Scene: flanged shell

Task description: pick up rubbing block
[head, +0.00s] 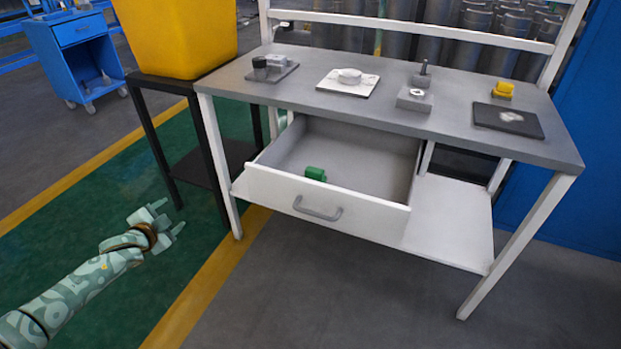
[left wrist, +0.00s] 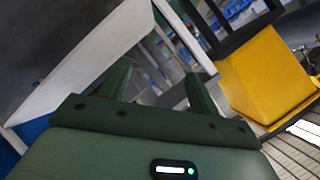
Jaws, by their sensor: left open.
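I cannot tell for sure which object is the rubbing block. A small green block (head: 315,174) lies inside the open drawer (head: 322,207), near its front wall. A small yellow block (head: 503,89) sits on the right part of the bench top, at the back edge of a dark mat (head: 485,113). My left gripper (head: 172,217) is open and empty, low over the green floor to the left of the bench, well apart from both blocks. Its two fingers also show in the left wrist view (left wrist: 160,88), with nothing between them. My right gripper is not in view.
The grey bench top (head: 420,127) also holds a black and grey item (head: 270,66), a white plate with a round part (head: 348,78) and a grey block (head: 414,99). A yellow bin (head: 180,35) stands on a black stand left of the bench. A blue cart (head: 80,50) is behind.

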